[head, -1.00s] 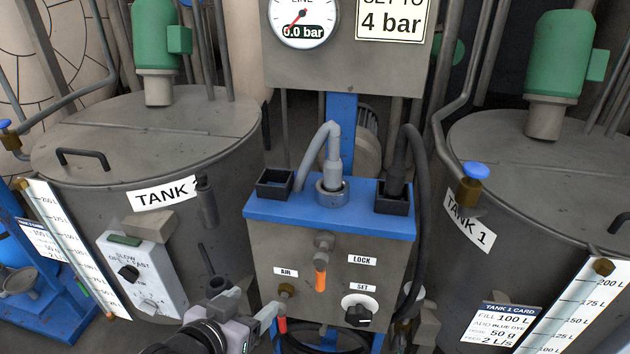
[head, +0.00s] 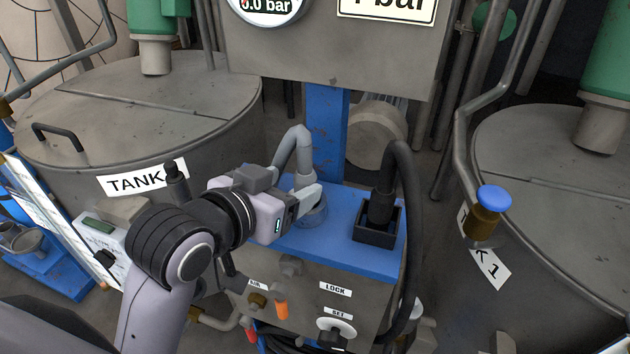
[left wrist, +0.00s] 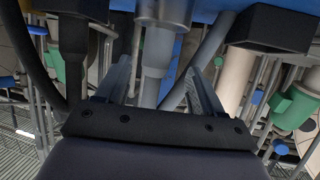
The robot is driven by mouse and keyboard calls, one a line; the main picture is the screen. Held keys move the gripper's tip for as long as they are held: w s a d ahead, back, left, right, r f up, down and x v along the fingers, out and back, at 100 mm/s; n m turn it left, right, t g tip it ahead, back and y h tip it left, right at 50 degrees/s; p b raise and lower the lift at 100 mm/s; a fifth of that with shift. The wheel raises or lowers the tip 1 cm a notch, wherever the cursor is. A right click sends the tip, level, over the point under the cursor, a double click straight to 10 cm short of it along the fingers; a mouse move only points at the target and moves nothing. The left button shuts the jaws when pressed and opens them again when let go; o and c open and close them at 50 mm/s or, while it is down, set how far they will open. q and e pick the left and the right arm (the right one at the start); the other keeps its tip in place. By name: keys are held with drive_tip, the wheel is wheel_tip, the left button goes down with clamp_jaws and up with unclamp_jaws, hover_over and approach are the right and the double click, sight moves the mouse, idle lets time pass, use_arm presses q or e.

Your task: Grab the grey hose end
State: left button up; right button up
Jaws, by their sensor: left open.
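The grey hose (head: 290,148) arches up behind the blue-topped box and comes down into a round grey socket (head: 316,214). Its end is upright there, partly hidden by my left gripper (head: 308,194) in the head view. In the left wrist view the grey hose end (left wrist: 157,50) stands between the two spread fingers of my left gripper (left wrist: 160,88), with a gap visible on both sides. The left gripper is open and reaches in from the left, level with the hose end. My right gripper is in neither view.
A black hose end (head: 381,207) stands in a black square holder (head: 376,240) to the right on the blue top (head: 345,215). Tanks stand on both sides. A brass valve with a blue cap (head: 489,205) sticks out at right.

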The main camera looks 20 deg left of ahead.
sight(311, 179)
use_arm(q)
drive_tip(key=shift+d+x, duration=0.1)
drive_tip(key=shift+x, duration=1.5)
drive_tip(key=shift+d+x, duration=0.15)
drive_tip(key=shift+x, duration=1.5)
drive_tip(key=shift+s+f, duration=0.1)
drive_tip(key=c, duration=1.2)
